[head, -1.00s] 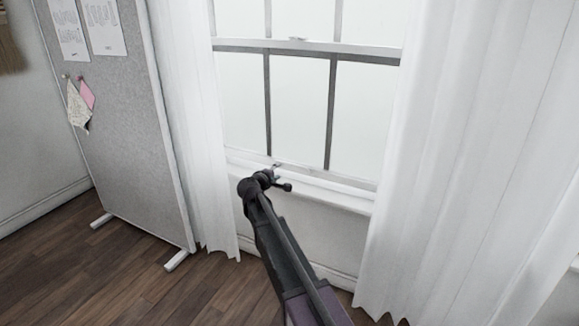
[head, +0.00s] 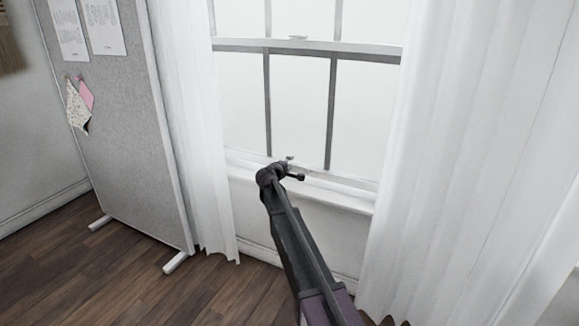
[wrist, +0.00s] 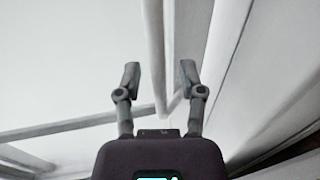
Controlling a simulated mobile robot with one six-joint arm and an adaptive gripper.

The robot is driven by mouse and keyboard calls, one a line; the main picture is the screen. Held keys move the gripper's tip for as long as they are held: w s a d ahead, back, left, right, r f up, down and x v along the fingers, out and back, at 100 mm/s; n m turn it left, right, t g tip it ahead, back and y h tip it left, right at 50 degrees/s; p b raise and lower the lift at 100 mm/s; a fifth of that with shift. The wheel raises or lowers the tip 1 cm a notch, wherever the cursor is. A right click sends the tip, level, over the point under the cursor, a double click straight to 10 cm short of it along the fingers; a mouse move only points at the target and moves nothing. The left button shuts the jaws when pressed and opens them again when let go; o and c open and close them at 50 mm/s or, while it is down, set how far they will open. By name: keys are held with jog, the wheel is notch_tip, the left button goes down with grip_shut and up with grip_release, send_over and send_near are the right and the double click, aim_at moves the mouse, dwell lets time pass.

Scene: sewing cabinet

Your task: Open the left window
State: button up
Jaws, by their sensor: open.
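The window (head: 299,100) has a white frame and grey bars, and its lower sash appears down near the sill. A small catch (head: 297,38) sits on the middle rail. My gripper (head: 288,161) is at the bottom rail of the lower sash, largely hidden by my wrist in the head view. In the wrist view my gripper (wrist: 159,75) has its two fingers spread apart. A pale rail (wrist: 154,45) runs between the fingers, beyond them, with a small bent piece near its lower end. I cannot tell whether either finger touches it.
White curtains hang on the left (head: 190,120) and right (head: 460,150) of the window. A grey pinboard (head: 125,140) on feet stands at the left. The sill (head: 335,193) juts out below the sash. The wooden floor (head: 130,285) is clear at the lower left.

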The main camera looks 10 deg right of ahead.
grip_shut()
jog(key=shift+r, duration=0.2)
jog(key=p, duration=2.2)
send_near(295, 110)
jog(key=x, duration=0.5)
jog(key=shift+w+r, duration=0.2)
grip_release()
jog(key=shift+f, duration=0.1)
jog(key=shift+s+f, duration=0.1)
jog(key=shift+f, duration=0.05)
